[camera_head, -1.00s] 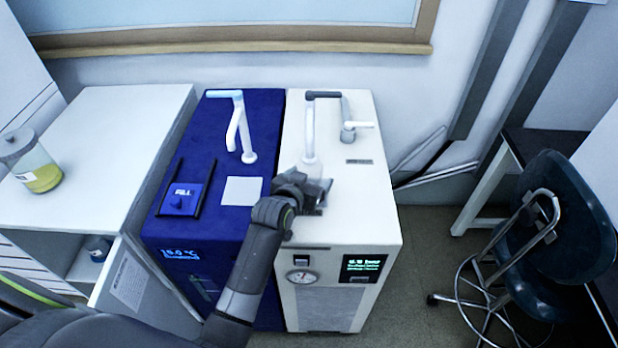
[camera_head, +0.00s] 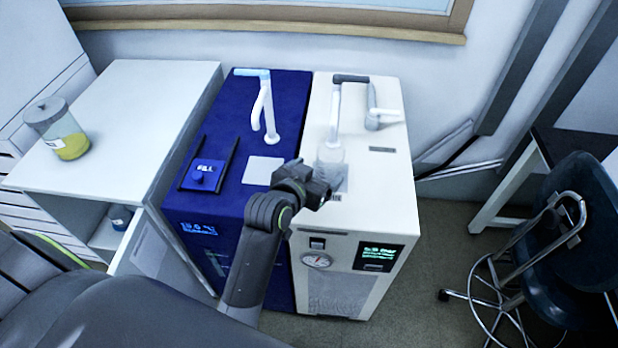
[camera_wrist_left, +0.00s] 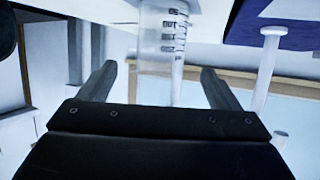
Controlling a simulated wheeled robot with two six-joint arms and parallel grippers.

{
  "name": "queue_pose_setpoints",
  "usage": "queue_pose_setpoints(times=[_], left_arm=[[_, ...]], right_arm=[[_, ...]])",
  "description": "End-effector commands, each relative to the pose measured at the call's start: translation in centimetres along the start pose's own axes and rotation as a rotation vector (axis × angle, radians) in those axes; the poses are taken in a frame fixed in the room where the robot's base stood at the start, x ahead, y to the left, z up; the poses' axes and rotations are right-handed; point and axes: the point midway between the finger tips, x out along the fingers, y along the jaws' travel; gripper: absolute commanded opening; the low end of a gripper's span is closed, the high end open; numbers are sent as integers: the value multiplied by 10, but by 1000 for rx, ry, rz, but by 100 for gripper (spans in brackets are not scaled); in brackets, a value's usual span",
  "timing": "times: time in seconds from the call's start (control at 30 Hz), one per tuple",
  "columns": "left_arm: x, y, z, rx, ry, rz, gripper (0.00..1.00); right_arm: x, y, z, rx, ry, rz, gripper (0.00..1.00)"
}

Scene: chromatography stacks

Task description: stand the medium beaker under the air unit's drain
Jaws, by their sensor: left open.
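A clear beaker with dark graduation marks (camera_head: 331,163) stands on top of the white unit (camera_head: 384,185), below the grey-topped spout (camera_head: 350,78) on that unit. I cannot read a label naming it the air unit. My left gripper (camera_head: 328,190) is just in front of the beaker, over the front of the unit's top. In the left wrist view the fingers (camera_wrist_left: 163,85) are spread apart with nothing held, and the beaker (camera_wrist_left: 160,40) shows ahead of them. Its lower part is partly hidden by the gripper in the head view. My right gripper is out of view.
The blue unit (camera_head: 236,195) with a FILL cap (camera_head: 207,174) and its own spout (camera_head: 262,105) adjoins on the left. A lidded jar of yellow liquid (camera_head: 66,140) stands on the white cabinet (camera_head: 140,105). A dark stool (camera_head: 560,225) stands at right; floor between is clear.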

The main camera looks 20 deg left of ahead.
Motion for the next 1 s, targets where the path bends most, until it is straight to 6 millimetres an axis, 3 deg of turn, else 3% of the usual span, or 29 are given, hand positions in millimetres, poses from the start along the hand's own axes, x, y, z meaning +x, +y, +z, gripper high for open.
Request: queue_pose_setpoints(times=[0.3, 0.9, 1.0], left_arm=[[-33, 0, 0, 1, 0, 0, 85], [-36, 0, 0, 1, 0, 0, 85], [-41, -4, 11, 2, -34, -6, 85]], right_arm=[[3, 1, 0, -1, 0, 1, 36], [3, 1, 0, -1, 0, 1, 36], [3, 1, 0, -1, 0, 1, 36]])
